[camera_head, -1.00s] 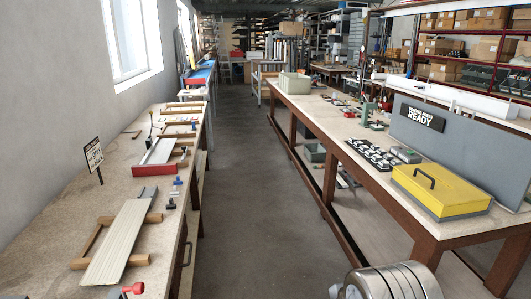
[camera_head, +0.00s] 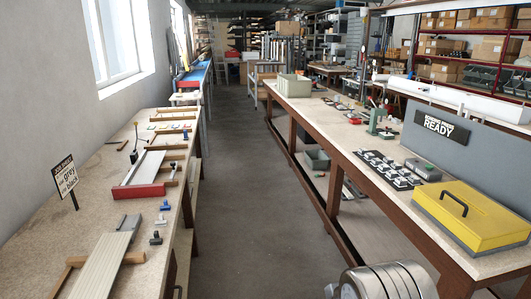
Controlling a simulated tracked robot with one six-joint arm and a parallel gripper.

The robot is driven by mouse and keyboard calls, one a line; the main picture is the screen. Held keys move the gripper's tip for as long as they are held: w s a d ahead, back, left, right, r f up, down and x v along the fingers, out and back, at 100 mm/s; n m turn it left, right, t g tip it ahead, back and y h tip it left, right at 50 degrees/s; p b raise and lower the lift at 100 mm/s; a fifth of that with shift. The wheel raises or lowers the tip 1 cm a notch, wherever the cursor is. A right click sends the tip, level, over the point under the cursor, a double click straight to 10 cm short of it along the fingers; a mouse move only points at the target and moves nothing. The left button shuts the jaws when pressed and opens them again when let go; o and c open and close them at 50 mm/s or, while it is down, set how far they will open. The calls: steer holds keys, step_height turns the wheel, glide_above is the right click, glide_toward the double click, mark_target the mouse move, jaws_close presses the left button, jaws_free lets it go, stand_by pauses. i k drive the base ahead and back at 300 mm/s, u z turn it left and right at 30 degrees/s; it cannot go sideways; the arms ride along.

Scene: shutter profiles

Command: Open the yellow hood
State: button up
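The yellow hood (camera_head: 472,213) lies closed on a grey base at the front right of the right-hand bench. A dark handle (camera_head: 452,203) stands up on its left part. The metal rounded part at the bottom right is probably my own arm, and its end does not show. My gripper is not in view, so its distance from the hood cannot be seen.
The right bench (camera_head: 348,150) also holds a tray of small parts (camera_head: 388,168), a grey box (camera_head: 422,169) and a green device (camera_head: 377,122). A grey panel (camera_head: 475,155) stands behind the hood. The left bench (camera_head: 30,225) carries shutter profiles. The aisle (camera_head: 240,190) between is clear.

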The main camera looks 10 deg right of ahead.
mark_target(480, 222)
steer(key=i, duration=1.4)
steer(key=z, duration=1.4)
